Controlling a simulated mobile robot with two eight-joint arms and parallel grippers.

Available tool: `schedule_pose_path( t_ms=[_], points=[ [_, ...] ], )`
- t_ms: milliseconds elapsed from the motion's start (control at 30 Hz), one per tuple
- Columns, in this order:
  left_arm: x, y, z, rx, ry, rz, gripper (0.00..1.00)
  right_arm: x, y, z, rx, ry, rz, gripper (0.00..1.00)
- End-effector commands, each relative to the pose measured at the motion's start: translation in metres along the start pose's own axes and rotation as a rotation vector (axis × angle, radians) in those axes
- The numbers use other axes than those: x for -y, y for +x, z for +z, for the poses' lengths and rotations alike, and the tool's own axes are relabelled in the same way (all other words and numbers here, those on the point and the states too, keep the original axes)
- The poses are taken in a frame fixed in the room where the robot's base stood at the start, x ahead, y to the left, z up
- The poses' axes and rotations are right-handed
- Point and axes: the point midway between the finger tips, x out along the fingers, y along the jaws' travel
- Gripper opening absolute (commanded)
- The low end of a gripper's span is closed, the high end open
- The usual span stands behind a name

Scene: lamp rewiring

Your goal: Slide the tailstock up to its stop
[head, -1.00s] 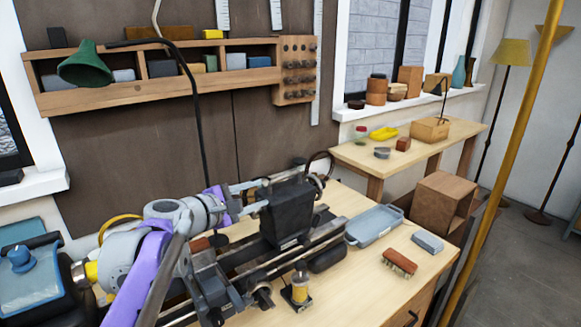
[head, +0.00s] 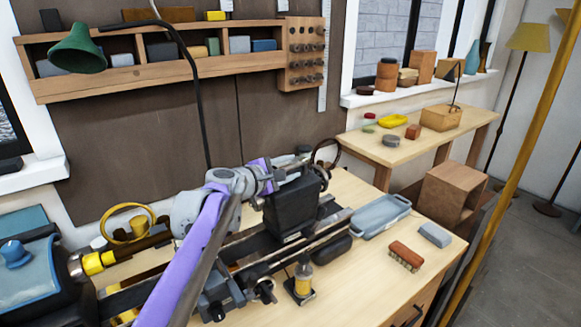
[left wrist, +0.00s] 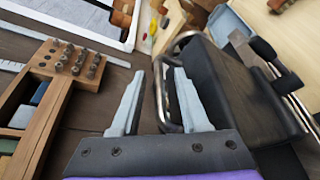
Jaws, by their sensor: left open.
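The tailstock (head: 293,207) is a dark block standing upright on the lathe's long rails (head: 262,262). My left gripper (head: 292,170), on a purple and grey arm, is at the tailstock's upper back side. In the left wrist view the two grey fingers (left wrist: 158,95) are spread apart. The dark tailstock (left wrist: 240,85) is just right of the right finger. A bent metal bar (left wrist: 159,92) beside it shows between the fingers; I cannot tell whether they touch it. The stop cannot be made out. My right gripper is not in view.
A blue-grey tray (head: 381,217), a brush (head: 405,256) and a grey block (head: 435,235) lie right of the lathe. A small yellow oiler (head: 303,278) stands in front. A wooden tool rack (head: 160,76) hangs behind. A yellow pole (head: 520,150) stands at right.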

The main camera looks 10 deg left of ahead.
Motion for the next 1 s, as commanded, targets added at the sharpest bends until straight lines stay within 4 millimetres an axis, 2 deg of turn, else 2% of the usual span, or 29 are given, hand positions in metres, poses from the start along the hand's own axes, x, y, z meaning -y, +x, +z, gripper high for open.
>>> schedule_pose_path(
  t_ms=[333,600,1000],
  points=[
    [0.0001,0.0051,-0.0004,-0.001,0.0,0.001,0.45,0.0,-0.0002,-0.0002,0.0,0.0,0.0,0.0],
    [0.0001,0.0049,-0.0003,-0.001,0.0,0.0,0.0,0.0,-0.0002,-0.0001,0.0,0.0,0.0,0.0],
    [0.0002,0.0048,-0.0003,-0.001,0.0,0.0,0.0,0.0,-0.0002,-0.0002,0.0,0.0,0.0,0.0]
  ],
)
